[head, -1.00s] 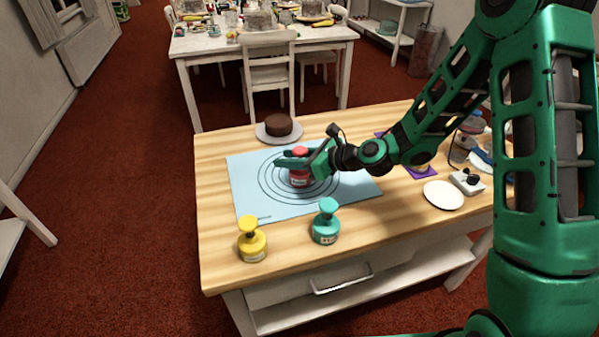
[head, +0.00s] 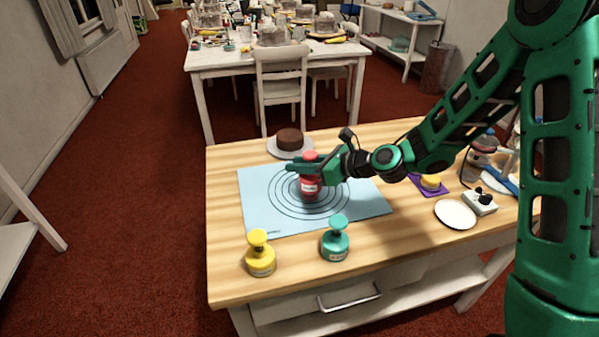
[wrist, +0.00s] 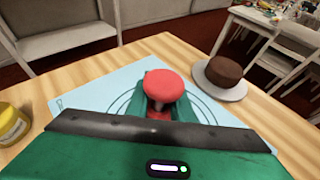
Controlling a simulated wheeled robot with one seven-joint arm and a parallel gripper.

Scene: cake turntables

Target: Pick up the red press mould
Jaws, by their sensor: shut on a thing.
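The red press mould (head: 310,187) is upright over the ringed middle of the light blue mat (head: 262,217). My gripper (head: 309,169) is shut on it, with the fingers around its upper part below the round knob. In the wrist view the red knob (wrist: 163,84) stands up between the fingers, and the gripper body hides the lower part. The mould seems slightly raised; any gap beneath it is hard to make out.
A yellow press mould (head: 260,259) and a teal one (head: 335,243) stand at the table's front. A chocolate cake (head: 290,138) on a plate is behind the mat. A white disc (head: 455,214) and a grey control box (head: 480,203) lie at right.

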